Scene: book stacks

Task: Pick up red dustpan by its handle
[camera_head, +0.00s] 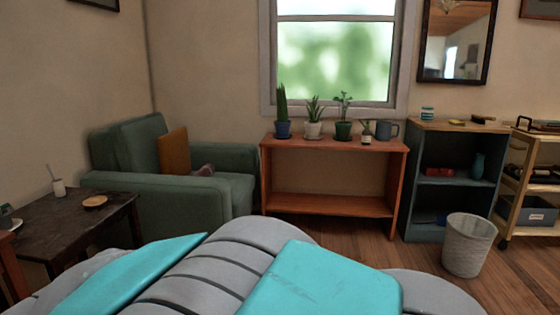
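I cannot make out a red dustpan for certain. Small red things lie in the dark blue shelf unit (422,190) at the right: one red item (437,172) on its middle shelf and another reddish item (432,217) at its bottom. Both are too small to identify. A handle does not show on either. My gripper is not in view. The grey and turquoise shapes along the bottom are parts of my own body and hide the floor in front.
A white waste basket (468,246) stands before the shelf unit. A wheeled cart (503,228) is at the right edge. An orange-brown console (330,204) with potted plants stands under the window. A green armchair (160,206) and dark side table (75,214) are left. Some wooden floor shows at right.

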